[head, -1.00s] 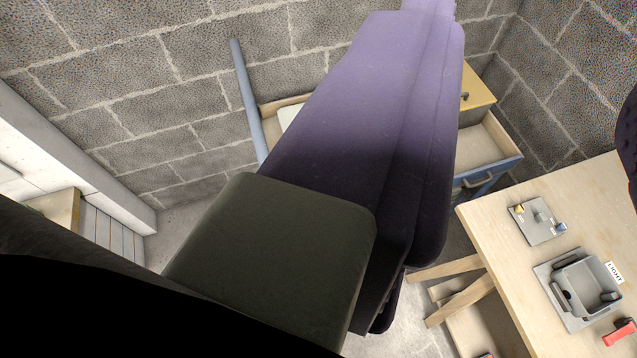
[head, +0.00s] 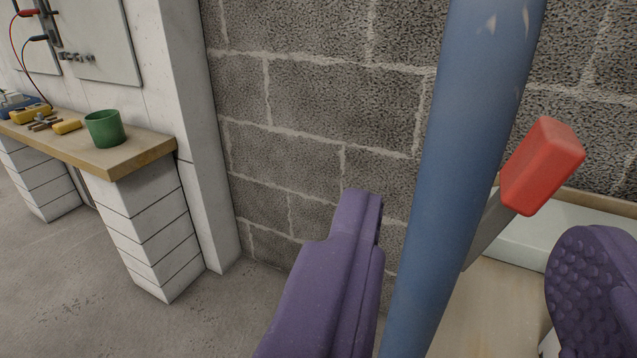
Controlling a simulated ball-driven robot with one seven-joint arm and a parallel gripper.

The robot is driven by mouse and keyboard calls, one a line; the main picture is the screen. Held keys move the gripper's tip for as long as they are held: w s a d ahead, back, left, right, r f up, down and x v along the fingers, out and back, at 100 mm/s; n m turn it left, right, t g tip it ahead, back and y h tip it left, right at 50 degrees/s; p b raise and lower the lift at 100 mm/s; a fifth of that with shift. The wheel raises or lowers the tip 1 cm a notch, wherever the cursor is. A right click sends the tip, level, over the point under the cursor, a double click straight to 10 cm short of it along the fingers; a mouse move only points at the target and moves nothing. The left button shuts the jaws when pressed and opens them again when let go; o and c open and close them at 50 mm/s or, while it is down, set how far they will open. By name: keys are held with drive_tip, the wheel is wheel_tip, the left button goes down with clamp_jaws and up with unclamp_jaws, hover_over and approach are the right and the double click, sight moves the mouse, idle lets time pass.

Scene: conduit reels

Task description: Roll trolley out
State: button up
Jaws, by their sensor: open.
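A thick blue tube (head: 455,170), seemingly the trolley's upright, crosses the head view, leaning a little right toward its top. My gripper (head: 478,222) is open. One purple finger (head: 335,275) is left of the tube and the other (head: 598,295) is at the lower right edge. In the picture the tube lies between them; I cannot tell whether either finger touches it. A red block-shaped grip (head: 542,166) on a grey bar sits just right of the tube. Behind is a pale wooden tray or deck (head: 490,310), mostly hidden. The trolley's wheels are out of view.
A grey block wall (head: 310,110) stands close behind. At left a wooden-topped bench (head: 120,158) on white block piers carries a green pot (head: 104,129) and yellow tools (head: 67,126). Concrete floor (head: 90,270) is clear at the lower left.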

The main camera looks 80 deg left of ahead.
sight(460, 191)
drive_tip(key=b+x, duration=0.1)
drive_tip(key=x, duration=0.5)
drive_tip(key=shift+w+a+b, duration=0.2)
drive_tip(key=shift+a+b, duration=0.05)
drive_tip(key=shift+b, duration=0.1)
clamp_jaws()
